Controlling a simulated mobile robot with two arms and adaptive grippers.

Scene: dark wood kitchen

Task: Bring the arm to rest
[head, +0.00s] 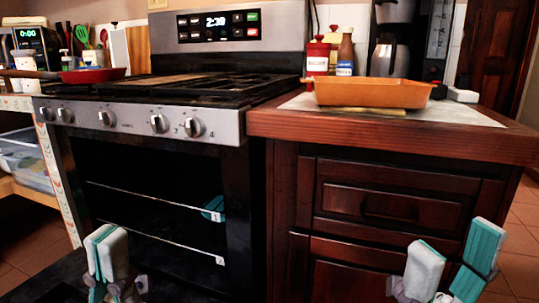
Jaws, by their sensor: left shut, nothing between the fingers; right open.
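My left gripper (107,250) is at the bottom left of the head view, in front of the stove. Its white and teal fingers are together with nothing between them. My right gripper (455,258) is at the bottom right, in front of the dark wood cabinet. Its fingers stand apart and it is empty. Both grippers point up and sit below the counter height. The arms behind them are mostly out of the frame.
The stove (150,119) has a dark open oven cavity with racks (150,200) and a teal item (213,208) inside. An orange baking dish (372,93), a red canister (318,58) and a bottle (346,52) stand on the counter (400,140). A red pan (92,75) is on the stovetop.

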